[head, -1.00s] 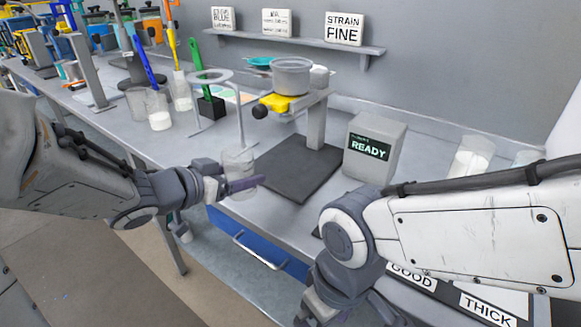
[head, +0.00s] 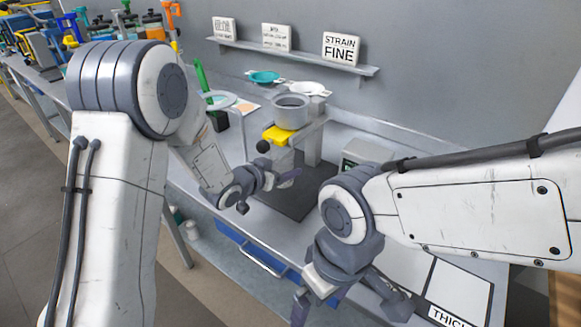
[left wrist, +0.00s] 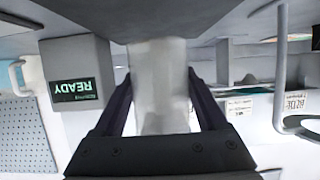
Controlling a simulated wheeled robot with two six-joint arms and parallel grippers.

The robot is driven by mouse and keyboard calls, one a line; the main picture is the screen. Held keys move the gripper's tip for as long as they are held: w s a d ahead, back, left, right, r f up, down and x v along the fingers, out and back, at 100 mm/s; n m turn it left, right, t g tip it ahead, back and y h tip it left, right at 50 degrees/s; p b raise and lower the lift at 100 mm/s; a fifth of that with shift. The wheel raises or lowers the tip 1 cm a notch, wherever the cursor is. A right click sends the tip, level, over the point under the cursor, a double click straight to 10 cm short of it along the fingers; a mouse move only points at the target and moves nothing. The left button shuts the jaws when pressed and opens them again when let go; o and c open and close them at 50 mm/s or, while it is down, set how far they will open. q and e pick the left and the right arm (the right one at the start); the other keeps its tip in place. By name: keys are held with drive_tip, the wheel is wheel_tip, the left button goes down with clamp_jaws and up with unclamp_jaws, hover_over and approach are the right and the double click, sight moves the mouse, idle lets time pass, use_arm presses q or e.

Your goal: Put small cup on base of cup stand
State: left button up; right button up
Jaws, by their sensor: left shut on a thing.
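The small cup (left wrist: 158,85), clear and whitish, stands between my left gripper's fingers in the left wrist view, which is upside down. My left gripper (head: 284,178) is shut on it. In the head view the gripper is over the dark flat base (head: 298,203) of the cup stand, in front of its grey upright (head: 312,150); the cup is mostly hidden there. I cannot tell whether the cup touches the base. A grey pot (head: 291,110) sits atop the stand by a yellow clamp (head: 278,135). My right gripper (head: 345,300) is low at the front, its opening unclear.
The READY box (left wrist: 75,75) stands close beside the stand; my right arm partly hides it in the head view. A white ring stand (head: 222,102) is left of the stand. A wall shelf (head: 300,58) holds signs. A blue drawer (head: 240,240) is below the bench edge.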

use_arm(q)
drive_tip(key=w+d, duration=0.2)
drive_tip(key=shift+w, duration=0.4)
wheel_tip(320, 180, down, 4)
drive_tip(key=b, duration=0.2)
drive_tip(key=shift+b, duration=0.35)
drive_tip(key=shift+r, duration=0.25)
drive_tip(key=shift+f, duration=0.2)
drive_tip(key=o, duration=1.2)
drive_tip(key=shift+o, duration=0.2)
drive_tip(key=shift+r, duration=0.2)
drive_tip(key=v, duration=1.2)
drive_tip(key=shift+a+b, duration=0.15)
drive_tip(key=shift+b, duration=0.3)
drive_tip(key=shift+f, duration=0.1)
